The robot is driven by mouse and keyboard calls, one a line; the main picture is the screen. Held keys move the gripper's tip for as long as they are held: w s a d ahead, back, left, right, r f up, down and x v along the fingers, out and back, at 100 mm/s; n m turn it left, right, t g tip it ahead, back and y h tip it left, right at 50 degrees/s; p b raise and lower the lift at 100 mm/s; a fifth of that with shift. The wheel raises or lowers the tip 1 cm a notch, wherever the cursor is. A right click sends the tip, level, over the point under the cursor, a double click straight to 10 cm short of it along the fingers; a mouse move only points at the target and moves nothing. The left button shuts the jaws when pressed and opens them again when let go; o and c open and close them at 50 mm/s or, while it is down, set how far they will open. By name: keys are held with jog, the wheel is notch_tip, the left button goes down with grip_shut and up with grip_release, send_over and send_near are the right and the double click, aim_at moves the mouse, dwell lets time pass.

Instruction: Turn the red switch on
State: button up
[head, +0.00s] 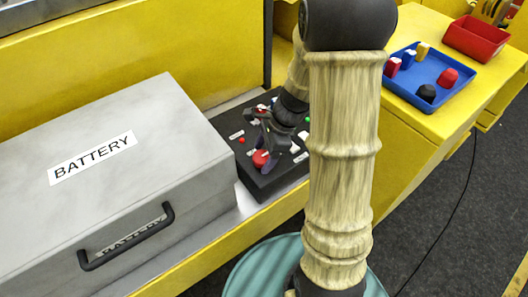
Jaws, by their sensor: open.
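A black control panel (228,127) sits on the ledge in the middle of the head view, just right of the battery box. It carries a large red knob (260,158) near its front and a small red button (241,140) to the left of it. Another red part (262,107) shows at the back of the panel. I cannot tell for sure which of these is the red switch. My gripper (264,138) is open above the panel, close to the large red knob. I cannot tell whether it touches the knob. My gripper and arm hide part of the panel.
A grey battery box (190,125) with a black handle stands close on the left. A blue tray (445,92) with several coloured parts and a red bin (476,38) stand on the yellow surface at the right. A yellow wall rises behind the panel.

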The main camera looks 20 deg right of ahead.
jog(key=c, duration=1)
jog(key=shift+o, duration=0.2)
jog(key=shift+n, duration=0.3)
jog(key=n+g+p, duration=0.1)
jog(key=n, duration=0.2)
jog(key=shift+w+r+n+g+p, duration=0.15)
jog(key=shift+n+g+p, duration=0.25)
jog(key=n, duration=0.2)
jog(key=n+g+h+p, duration=0.1)
jog(key=n, duration=0.1)
jog(key=shift+w+a+n, duration=0.1)
jog(key=shift+w+n, duration=0.05)
jog(key=shift+n, duration=0.15)
jog(key=n, duration=0.2)
jog(key=n+g+h+p, duration=0.1)
jog(key=n, duration=0.1)
jog(key=shift+a+n+g, duration=0.1)
jog(key=shift+n+g, duration=0.2)
jog(key=n+h, duration=0.1)
jog(key=n, duration=0.1)
jog(key=n+h, duration=0.1)
jog(key=n, duration=0.1)
jog(key=shift+w+a+p, duration=0.15)
jog(key=shift+w+p, duration=0.05)
jog(key=shift+p, duration=0.2)
jog(key=shift+s+n, duration=0.1)
jog(key=shift+n, duration=0.3)
